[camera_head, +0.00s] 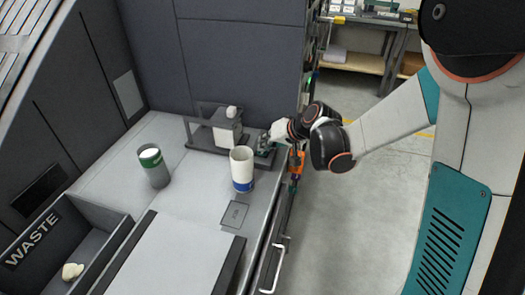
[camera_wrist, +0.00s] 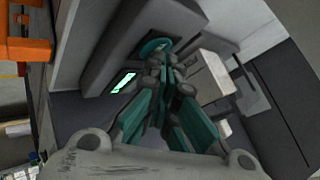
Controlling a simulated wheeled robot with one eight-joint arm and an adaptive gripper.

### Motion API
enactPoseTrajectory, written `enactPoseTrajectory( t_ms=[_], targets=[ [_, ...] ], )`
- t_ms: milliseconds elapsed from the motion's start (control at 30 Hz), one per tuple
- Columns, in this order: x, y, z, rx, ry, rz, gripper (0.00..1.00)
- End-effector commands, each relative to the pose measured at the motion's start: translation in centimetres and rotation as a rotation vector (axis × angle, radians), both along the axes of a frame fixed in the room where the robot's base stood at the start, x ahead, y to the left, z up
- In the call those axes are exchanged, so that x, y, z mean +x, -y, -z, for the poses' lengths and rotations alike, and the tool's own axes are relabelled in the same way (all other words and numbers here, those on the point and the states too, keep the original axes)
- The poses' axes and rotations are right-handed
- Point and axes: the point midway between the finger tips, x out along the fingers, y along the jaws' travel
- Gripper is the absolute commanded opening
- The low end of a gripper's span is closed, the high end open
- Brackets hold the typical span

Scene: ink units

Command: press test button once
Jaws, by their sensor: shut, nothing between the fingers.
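A round teal button (camera_wrist: 155,46) sits on a dark grey device housing (camera_wrist: 110,45) in the wrist view. A small lit green display (camera_wrist: 122,82) is on the same device, beside the button. My gripper (camera_wrist: 172,68) is shut and empty, its teal and grey fingertips at the button's near edge. I cannot tell whether they touch it or press it. In the head view my gripper (camera_head: 267,143) is over the back right corner of the bench, and the wrist hides most of the device there.
A white cylinder with a blue band (camera_head: 242,170) stands close to my gripper. A grey cylinder with a green band (camera_head: 154,168) is further left. A dark frame holding a white unit (camera_head: 227,130) stands behind. The WASTE bin (camera_head: 105,217) is front left. Floor right of the bench is clear.

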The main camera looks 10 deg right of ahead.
Motion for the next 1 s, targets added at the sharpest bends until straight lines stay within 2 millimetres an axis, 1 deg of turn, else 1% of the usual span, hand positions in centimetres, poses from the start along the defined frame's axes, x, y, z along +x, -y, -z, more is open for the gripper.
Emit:
enactPoseTrajectory(
  t_ms=[400,800,867,1000],
  targets=[
    [0.0,0.0,-1.8,0.0,0.0,0.0,0.0],
    [0.0,0.0,-1.9,0.0,0.0,0.0,0.0],
    [0.0,0.0,-2.2,0.0,0.0,0.0,0.0],
    [0.0,0.0,-3.4,0.0,0.0,0.0,0.0]
  ],
)
